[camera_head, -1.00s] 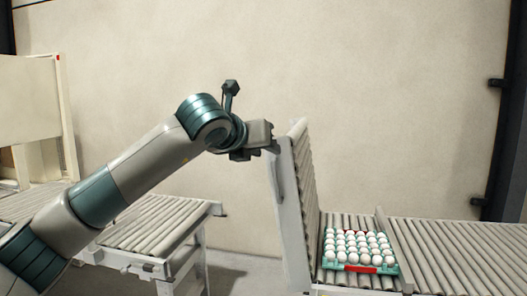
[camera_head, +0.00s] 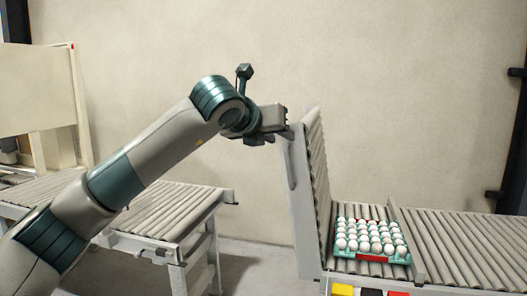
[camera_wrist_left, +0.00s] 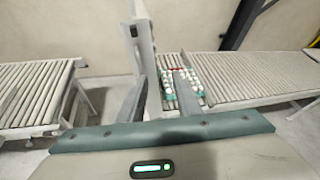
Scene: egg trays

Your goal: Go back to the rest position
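My left gripper (camera_head: 286,131) is at the end of the raised arm, in the air just left of the top of an upright roller section (camera_head: 313,160). It looks empty. In the left wrist view its two fingers (camera_wrist_left: 159,78) stand apart with nothing between them. A teal egg tray (camera_head: 402,259) filled with white eggs (camera_head: 370,236) rests on the right roller conveyor (camera_head: 460,240), below and to the right of the gripper. The tray also shows in the left wrist view (camera_wrist_left: 169,97), partly behind a finger. My right gripper is out of view.
A second roller conveyor (camera_head: 170,212) stands on the left, with a floor gap (camera_head: 250,262) between the two. A cream cabinet or panel (camera_head: 38,90) stands at the far left. Yellow and red blocks (camera_head: 342,290) show at the bottom edge. A wall closes off the back.

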